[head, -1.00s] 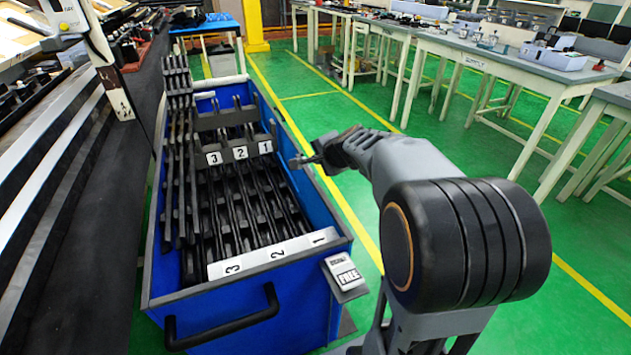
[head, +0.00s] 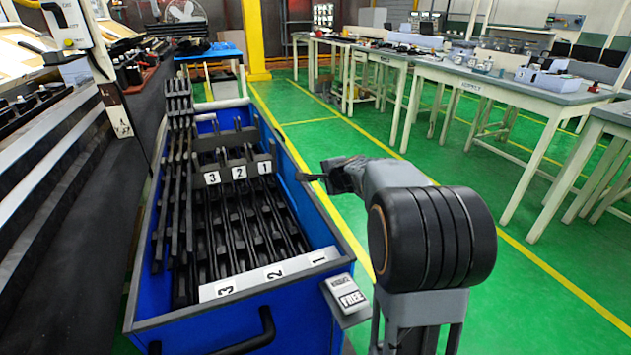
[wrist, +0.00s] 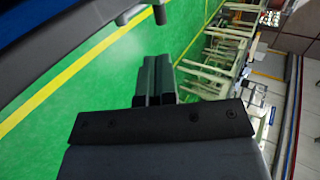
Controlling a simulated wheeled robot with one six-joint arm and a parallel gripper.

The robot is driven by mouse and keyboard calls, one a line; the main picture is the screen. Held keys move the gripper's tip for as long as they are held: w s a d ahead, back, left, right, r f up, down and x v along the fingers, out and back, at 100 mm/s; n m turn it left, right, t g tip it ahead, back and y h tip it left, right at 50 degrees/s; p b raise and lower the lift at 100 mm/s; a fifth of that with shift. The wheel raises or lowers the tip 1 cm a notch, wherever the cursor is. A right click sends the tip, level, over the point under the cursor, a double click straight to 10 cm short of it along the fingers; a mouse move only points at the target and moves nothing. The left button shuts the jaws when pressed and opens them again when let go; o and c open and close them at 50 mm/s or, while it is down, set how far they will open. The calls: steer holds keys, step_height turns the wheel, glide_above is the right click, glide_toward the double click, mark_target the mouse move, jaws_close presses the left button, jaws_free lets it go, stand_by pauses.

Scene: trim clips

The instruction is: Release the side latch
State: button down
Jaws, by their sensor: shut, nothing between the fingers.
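A blue cart (head: 338,238) with a grey rim stands at the left of the head view and holds black trim strips. A small dark bar (head: 308,177), which looks like the side latch handle, sticks out from its right side. In the wrist view a grey handle end (wrist: 131,16) and a dark pin (wrist: 160,13) show at the top, near the cart's edge. My gripper (head: 332,176) is just right of the bar. In the wrist view its fingers (wrist: 152,66) are together and empty, with a gap to the handle. I cannot tell the latch's state.
A small "FREE" sign box (head: 345,298) is on the cart's front right corner. A dark bench (head: 60,240) runs along the left. Grey worktables (head: 480,65) stand at the right. The green floor (head: 400,180) between cart and tables is clear.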

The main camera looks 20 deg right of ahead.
mark_target(315, 179)
steer(key=x, duration=1)
steer(key=shift+w+f+b, duration=0.2)
steer(key=shift+w+b, duration=0.1)
steer(key=shift+b, duration=0.1)
steer(key=shift+r+p, duration=0.3)
steer(key=shift+p, duration=1.35)
